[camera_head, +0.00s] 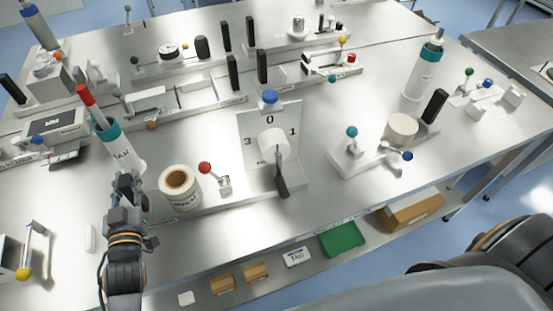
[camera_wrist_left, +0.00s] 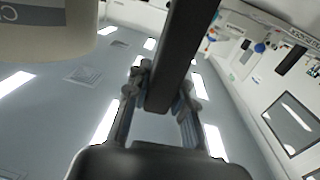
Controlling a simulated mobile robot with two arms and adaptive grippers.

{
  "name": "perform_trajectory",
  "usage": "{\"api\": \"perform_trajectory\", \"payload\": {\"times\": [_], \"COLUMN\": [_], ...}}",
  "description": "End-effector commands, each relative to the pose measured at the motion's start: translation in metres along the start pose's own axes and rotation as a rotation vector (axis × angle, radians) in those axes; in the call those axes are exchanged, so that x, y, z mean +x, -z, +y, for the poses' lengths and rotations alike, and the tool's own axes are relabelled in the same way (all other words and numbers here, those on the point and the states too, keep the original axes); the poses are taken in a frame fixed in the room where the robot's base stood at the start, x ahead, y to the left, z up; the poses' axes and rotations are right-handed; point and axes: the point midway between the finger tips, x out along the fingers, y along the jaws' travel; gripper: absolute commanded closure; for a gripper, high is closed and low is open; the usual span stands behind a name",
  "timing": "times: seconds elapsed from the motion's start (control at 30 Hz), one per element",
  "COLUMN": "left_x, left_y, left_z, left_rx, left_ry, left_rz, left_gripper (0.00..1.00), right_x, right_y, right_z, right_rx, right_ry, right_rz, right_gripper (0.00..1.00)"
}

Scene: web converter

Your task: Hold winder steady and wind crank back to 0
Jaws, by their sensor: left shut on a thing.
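The winder has an upright white plate (camera_head: 257,115) marked 0, 1 and 3, with a white hub (camera_head: 273,143) and a blue knob (camera_head: 269,97) on top. The crank's black grip (camera_head: 281,176) hangs below the hub, with no gripper on it. My left gripper (camera_head: 126,184) is left of the winder, beyond the white roll (camera_head: 179,187). It is shut on a dark handle, seen as a dark bar (camera_wrist_left: 180,55) between the fingers in the left wrist view. My right gripper does not show.
A tall bottle with a teal collar (camera_head: 107,131) stands just behind my left gripper. A red-ball lever (camera_head: 205,168) stands between roll and winder plate. A station with teal and blue knobs (camera_head: 365,155) is to the right. A shelf with a green tray (camera_head: 342,239) lies below.

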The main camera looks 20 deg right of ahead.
Motion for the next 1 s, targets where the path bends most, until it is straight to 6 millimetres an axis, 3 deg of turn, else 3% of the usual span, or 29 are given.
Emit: {"api": "perform_trajectory", "payload": {"times": [0.4, 1.0], "left_x": [0.001, 0.000], "left_y": [0.007, -0.005], "left_z": [0.001, 0.000], "left_rx": [-0.016, -0.006], "left_ry": [-0.003, 0.000], "left_rz": [0.016, 0.003], "left_gripper": [1.00, 1.00], "right_x": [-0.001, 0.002], "right_y": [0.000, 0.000], "right_z": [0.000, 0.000], "right_rx": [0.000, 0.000], "right_ry": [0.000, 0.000], "right_rz": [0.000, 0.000], "right_gripper": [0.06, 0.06]}}
